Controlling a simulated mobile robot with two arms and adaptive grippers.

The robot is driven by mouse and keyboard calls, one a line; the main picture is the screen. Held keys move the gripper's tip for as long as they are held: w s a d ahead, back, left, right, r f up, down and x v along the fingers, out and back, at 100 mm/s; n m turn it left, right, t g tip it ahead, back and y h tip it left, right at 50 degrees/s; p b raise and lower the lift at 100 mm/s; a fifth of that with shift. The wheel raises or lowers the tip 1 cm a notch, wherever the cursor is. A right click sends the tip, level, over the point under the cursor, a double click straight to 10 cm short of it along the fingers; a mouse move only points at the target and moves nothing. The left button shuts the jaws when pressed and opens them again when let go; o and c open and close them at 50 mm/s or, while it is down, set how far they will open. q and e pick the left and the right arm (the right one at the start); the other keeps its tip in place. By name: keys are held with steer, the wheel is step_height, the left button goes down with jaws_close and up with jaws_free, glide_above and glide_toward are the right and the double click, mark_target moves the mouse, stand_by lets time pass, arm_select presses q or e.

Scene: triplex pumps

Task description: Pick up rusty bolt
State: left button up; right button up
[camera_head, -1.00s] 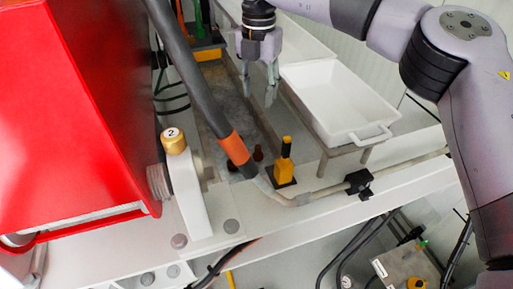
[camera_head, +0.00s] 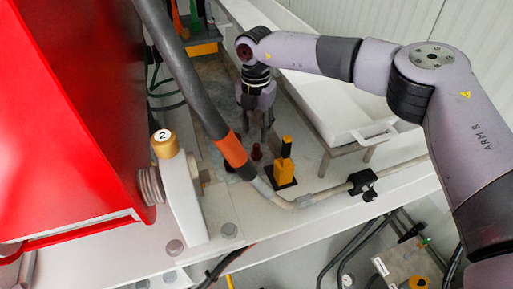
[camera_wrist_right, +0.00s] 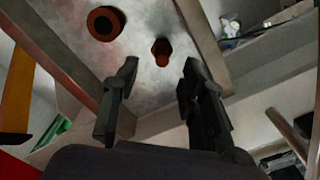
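A small rusty bolt (camera_head: 257,152) stands on the grey stained floor of the pump bay, just left of a yellow and black block. In the right wrist view the reddish-brown bolt (camera_wrist_right: 161,48) lies ahead, roughly centred between the fingertips. My right gripper (camera_head: 258,134) points down over the bay, just behind and above the bolt. In the wrist view its fingers (camera_wrist_right: 160,72) are apart with nothing between them. A rusty ring-shaped piece (camera_wrist_right: 104,22) sits to the left of the bolt. My left gripper is in neither view.
A dark hose with an orange band (camera_head: 232,150) slants across the bay left of the gripper. The yellow and black block (camera_head: 284,170) stands right of the bolt. A white tray (camera_head: 340,118) is to the right. A red housing (camera_head: 70,120) fills the left side.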

mark_target(256, 145)
steer(key=shift+f, duration=0.8)
steer(key=f+p, duration=0.2)
steer(key=f, duration=0.1)
steer(key=f+p, duration=0.1)
steer(key=shift+s+f, duration=0.3)
steer(key=shift+f, duration=0.35)
steer(key=shift+c, duration=0.4)
jaws_close()
